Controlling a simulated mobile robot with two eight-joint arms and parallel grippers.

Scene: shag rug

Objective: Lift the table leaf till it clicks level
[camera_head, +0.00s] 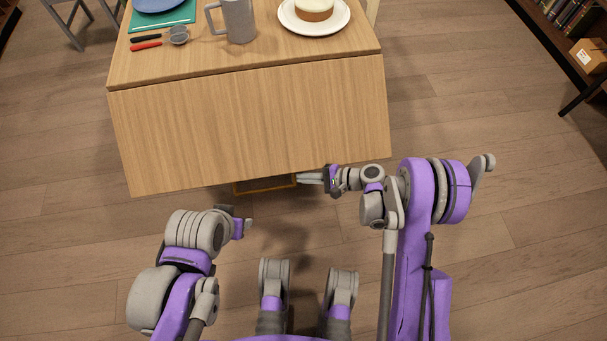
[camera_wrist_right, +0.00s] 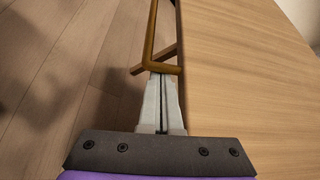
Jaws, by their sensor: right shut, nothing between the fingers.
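The wooden table leaf (camera_head: 250,120) extends from the near side of the table, below a seam with the tabletop; it appears to slope down toward me. In the right wrist view its wood face (camera_wrist_right: 245,90) fills the right side. A thin brass-coloured bar frame (camera_head: 265,186) shows at the leaf's lower edge and in the wrist view (camera_wrist_right: 151,45). My right gripper (camera_head: 303,178) is shut and empty beside the leaf's lower edge, its tips at the bar's corner; whether they touch is unclear. My left gripper (camera_head: 244,225) is below the leaf, apart from it; its fingers are unclear.

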